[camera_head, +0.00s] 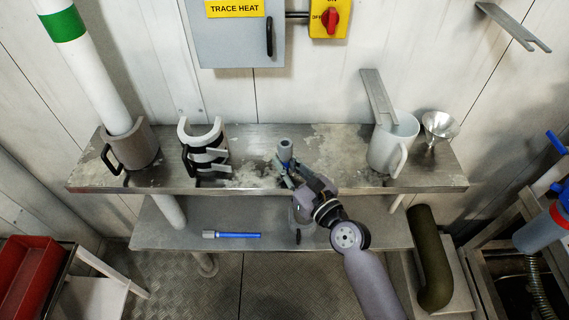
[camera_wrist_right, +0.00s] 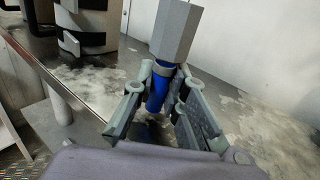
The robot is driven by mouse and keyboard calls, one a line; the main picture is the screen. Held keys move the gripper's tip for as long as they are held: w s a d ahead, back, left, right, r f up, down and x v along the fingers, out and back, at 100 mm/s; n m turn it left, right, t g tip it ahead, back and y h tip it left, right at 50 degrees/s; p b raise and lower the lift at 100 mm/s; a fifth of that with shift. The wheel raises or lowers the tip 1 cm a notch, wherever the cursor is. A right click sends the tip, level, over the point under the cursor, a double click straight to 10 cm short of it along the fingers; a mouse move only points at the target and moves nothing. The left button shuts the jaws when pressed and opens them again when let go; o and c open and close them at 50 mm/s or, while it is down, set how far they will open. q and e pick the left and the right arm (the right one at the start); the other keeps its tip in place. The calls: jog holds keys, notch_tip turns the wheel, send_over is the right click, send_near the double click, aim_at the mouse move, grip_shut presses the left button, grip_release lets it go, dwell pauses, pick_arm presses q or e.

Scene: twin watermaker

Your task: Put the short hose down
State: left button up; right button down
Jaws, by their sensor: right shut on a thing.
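The short hose, blue with a grey faceted end piece, is in my right gripper (camera_head: 287,166). Its grey end (camera_head: 285,149) points up in the head view. In the right wrist view the short hose (camera_wrist_right: 174,32) stands nearly upright between the fingers of my right gripper (camera_wrist_right: 160,92), which are shut on its blue part. It is over the steel bench top (camera_head: 250,177); I cannot tell whether its lower end touches the metal. My left gripper is out of view.
A white mug-like jug (camera_head: 385,154) with a flat metal bar and a funnel (camera_head: 439,128) stand right on the bench. Handled clamp holders (camera_head: 136,150) (camera_head: 201,135) stand left. A similar blue piece (camera_head: 236,235) lies on the lower shelf (camera_head: 180,238). Bare bench lies around the gripper.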

jog(key=shift+f, duration=0.15)
jog(key=c, duration=1.6)
grip_release()
